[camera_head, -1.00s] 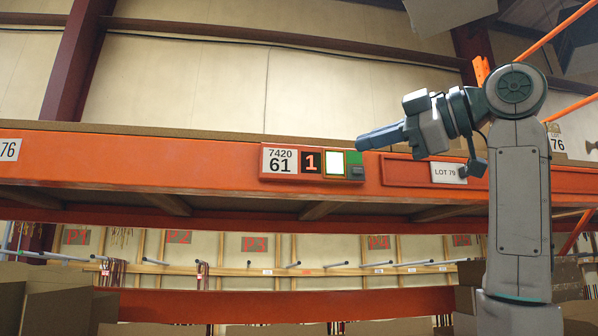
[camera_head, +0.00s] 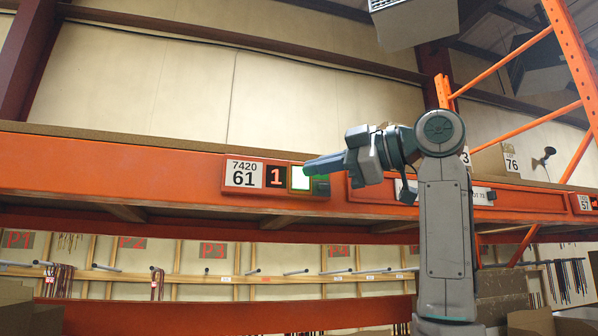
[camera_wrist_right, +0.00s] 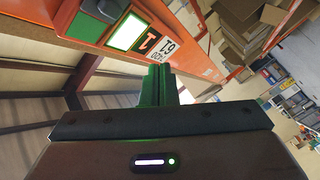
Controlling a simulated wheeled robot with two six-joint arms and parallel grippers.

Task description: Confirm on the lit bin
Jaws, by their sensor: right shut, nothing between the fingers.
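A pick-light unit on the orange beam has a white label reading 7420 61 (camera_head: 245,173), a red digit 1 (camera_head: 277,176) and a lit white button (camera_head: 299,180) with a green glow. In the right wrist view the lit button (camera_wrist_right: 126,32) is at the upper left, beside a grey button (camera_wrist_right: 103,9) on a green panel. My right gripper (camera_head: 309,168) is shut and empty. Its fingertips overlap the right side of the lit button in the head view. I cannot tell whether they touch it. In the wrist view the fingers (camera_wrist_right: 158,75) point toward the unit, tinted green. My left gripper is out of view.
The orange beam (camera_head: 110,172) runs across the view. An orange upright (camera_head: 575,60) with diagonal braces stands at the right. Several cardboard boxes (camera_wrist_right: 240,35) show in the wrist view. Hooks with hanging items line a rail (camera_head: 200,275) below the beam.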

